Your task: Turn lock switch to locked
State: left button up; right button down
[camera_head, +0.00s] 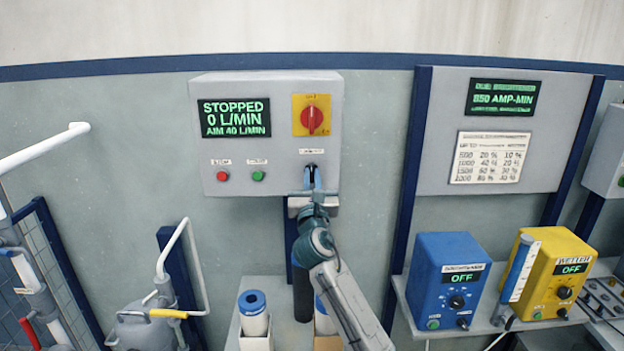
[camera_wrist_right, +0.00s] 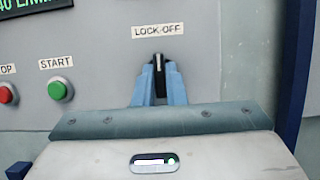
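The lock switch (camera_wrist_right: 158,62) is a small black knob with a pale upright line, under a LOCK-OFF label (camera_wrist_right: 158,31) on the grey control box (camera_head: 212,151). My right gripper (camera_head: 312,176) is at the box's lower right, its two blue fingers on either side of the knob. In the right wrist view the fingers (camera_wrist_right: 159,82) are close together, and the dark knob fills the narrow gap between them. The knob's pale line looks upright. The fingers hide its lower part. My left gripper is not in view.
A red stop button (camera_head: 222,175) and green start button (camera_head: 258,175) are left of the switch. A red rotary handle (camera_head: 311,117) on a yellow plate is above it. The display (camera_head: 234,118) reads STOPPED, 0 L/MIN. A blue post (camera_wrist_right: 297,85) stands to the right.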

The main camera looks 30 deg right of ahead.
jog(key=shift+m+g+h, duration=0.3)
jog(key=shift+m, duration=0.2)
jog(key=shift+a+f+m+h+b, duration=0.1)
jog(key=shift+m+h+b, duration=0.2)
jog(key=shift+m+b, duration=0.5)
jog(key=m+g+h+b, duration=0.1)
jog(key=m, duration=0.2)
jog(key=shift+w+m+g, duration=0.1)
jog(key=shift+m+g, duration=0.3)
jog(key=m+g+h, duration=0.1)
jog(key=m, duration=0.2)
jog(key=m+g+h+b, duration=0.1)
jog(key=m, duration=0.2)
jog(key=shift+a+g, duration=0.1)
jog(key=shift+g, duration=0.3)
jog(key=m+g, duration=0.1)
jog(key=m, duration=0.3)
jog(key=shift+r+m+g, duration=0.2)
jog(key=shift+m+g, duration=0.1)
jog(key=shift+g, duration=0.1)
jog(key=m+g, duration=0.1)
jog(key=m, duration=0.1)
jog(key=m+y, duration=0.1)
jog(key=m, duration=0.2)
jog(key=shift+g, duration=0.4)
jog(key=shift+m, duration=0.4)
jog(key=c, duration=1.5)
grip_release()
jog(key=shift+r, duration=0.1)
